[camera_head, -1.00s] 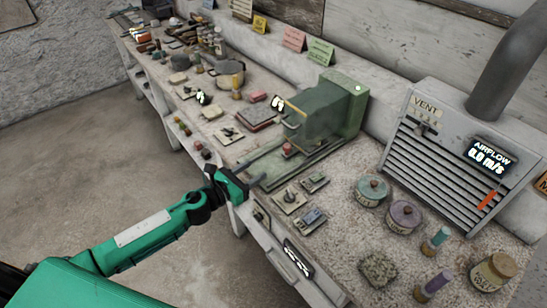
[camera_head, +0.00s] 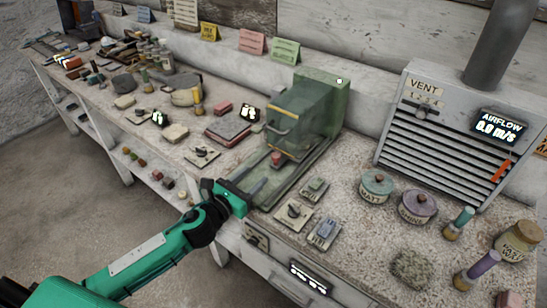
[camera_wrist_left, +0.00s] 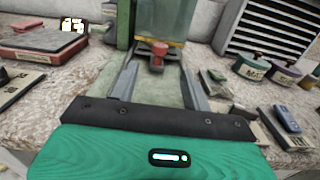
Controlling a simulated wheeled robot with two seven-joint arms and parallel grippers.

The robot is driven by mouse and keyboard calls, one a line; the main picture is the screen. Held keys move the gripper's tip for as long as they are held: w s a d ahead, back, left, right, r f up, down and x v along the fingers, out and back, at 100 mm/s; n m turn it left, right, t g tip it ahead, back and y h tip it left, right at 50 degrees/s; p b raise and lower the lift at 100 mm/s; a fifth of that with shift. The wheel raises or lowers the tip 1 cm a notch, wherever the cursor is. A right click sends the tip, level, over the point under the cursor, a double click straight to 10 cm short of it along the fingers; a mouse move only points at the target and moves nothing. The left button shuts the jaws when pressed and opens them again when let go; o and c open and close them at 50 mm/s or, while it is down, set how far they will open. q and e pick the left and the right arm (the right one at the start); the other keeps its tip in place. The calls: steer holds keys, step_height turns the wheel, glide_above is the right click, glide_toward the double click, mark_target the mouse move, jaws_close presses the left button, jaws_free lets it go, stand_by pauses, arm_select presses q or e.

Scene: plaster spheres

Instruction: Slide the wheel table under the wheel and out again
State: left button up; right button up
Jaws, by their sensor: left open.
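A green grinding machine (camera_head: 310,115) stands on the bench with a yellow-edged guard. The wheel itself is hidden inside its housing. A red knob (camera_head: 276,158) sits low in front of the housing, on the machine's bed, where I take the wheel table to be; its outline is hard to tell. The red knob also shows in the left wrist view (camera_wrist_left: 158,50), just beyond my fingertips and between their lines. My left gripper (camera_head: 258,175) is open and empty, low over the front end of the bed, its fingers (camera_wrist_left: 160,75) pointing at the knob. My right gripper is not seen.
Switch plates (camera_head: 294,212) lie right of the bed. Lidded pots (camera_head: 377,187) stand before the vent box (camera_head: 445,135). A red-topped box (camera_head: 228,131) and a small lit display (camera_head: 249,114) lie to the left. The bench's front edge runs below my wrist.

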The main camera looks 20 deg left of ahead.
mark_target(273, 158)
arm_select(q)
steer(key=p+x, duration=0.1)
steer(key=x, duration=0.7)
steer(key=shift+w+d, duration=0.1)
steer(key=shift+w, duration=0.15)
steer(key=shift+w+d, duration=0.25)
steer(key=shift+w, duration=0.45)
jaws_close()
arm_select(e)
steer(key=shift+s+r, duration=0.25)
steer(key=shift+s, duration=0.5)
